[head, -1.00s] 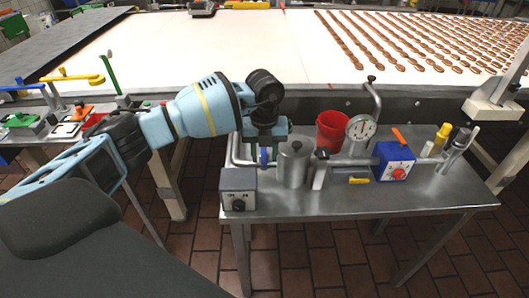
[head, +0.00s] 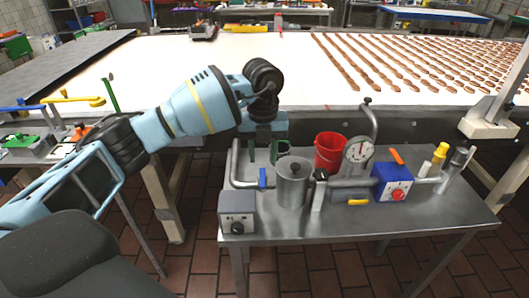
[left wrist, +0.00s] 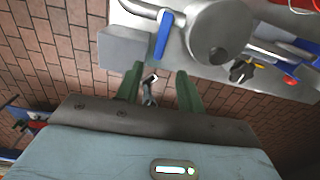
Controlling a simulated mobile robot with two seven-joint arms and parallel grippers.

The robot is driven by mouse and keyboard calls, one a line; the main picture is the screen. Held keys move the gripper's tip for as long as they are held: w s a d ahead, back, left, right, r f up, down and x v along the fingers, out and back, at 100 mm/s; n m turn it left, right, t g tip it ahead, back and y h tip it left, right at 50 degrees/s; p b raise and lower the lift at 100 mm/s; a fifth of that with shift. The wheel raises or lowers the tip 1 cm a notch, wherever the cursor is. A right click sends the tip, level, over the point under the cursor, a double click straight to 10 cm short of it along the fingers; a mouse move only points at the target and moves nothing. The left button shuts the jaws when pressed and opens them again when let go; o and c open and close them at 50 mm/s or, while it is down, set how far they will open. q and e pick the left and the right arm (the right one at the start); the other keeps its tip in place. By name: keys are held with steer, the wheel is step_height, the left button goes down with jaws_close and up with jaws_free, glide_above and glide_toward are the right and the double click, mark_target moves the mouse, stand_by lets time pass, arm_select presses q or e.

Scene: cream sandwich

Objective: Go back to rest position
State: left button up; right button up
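My left gripper (head: 268,150) is in the head view, above the back left part of the metal table. Its green fingers point down and stand apart, with a gap between them. In the left wrist view the two fingers (left wrist: 158,84) are spread with no object held between them. The blue valve handle (head: 263,178) on the bent pipe is just below the gripper and apart from it. It also shows in the left wrist view (left wrist: 164,36). My right gripper is in neither view.
The metal table (head: 300,222) holds a steel pot (head: 292,184), a grey control box (head: 237,212), a red bucket (head: 329,150), a dial gauge (head: 358,150) and a blue box (head: 391,182). A white conveyor (head: 220,70) with rows of brown pieces lies behind. Brick floor surrounds the table.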

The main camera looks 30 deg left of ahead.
arm_select(q)
steer(key=s+d+f+n+t+h, duration=0.1)
steer(key=s+d+f+h, duration=0.1)
steer(key=s+d+h, duration=0.55)
steer(key=s+d+f+t+h, duration=0.1)
steer(key=s+d+f+h, duration=0.3)
steer(key=d, duration=0.7)
steer(key=s+d+f+n+h, duration=0.1)
steer(key=s+d+h, duration=0.2)
steer(key=d+h, duration=0.55)
steer(key=s+a+f+n+t+y+p, duration=0.1)
steer(key=s+a+f+n+t+y, duration=0.2)
steer(key=a+f+n+t+y, duration=0.55)
steer(key=s+a+f+n+t+y+p, duration=0.1)
steer(key=s+a+f+n+t+y, duration=0.3)
steer(key=n, duration=0.8)
steer(key=s+a+f+n+g+y, duration=0.2)
steer(key=s+a+f, duration=0.1)
steer(key=s+f, duration=0.3)
steer(key=s+a+f+n+g+y, duration=0.3)
steer(key=s+f, duration=0.4)
steer(key=s, duration=0.3)
steer(key=shift+a+g, duration=0.15)
steer(key=shift+g, duration=0.2)
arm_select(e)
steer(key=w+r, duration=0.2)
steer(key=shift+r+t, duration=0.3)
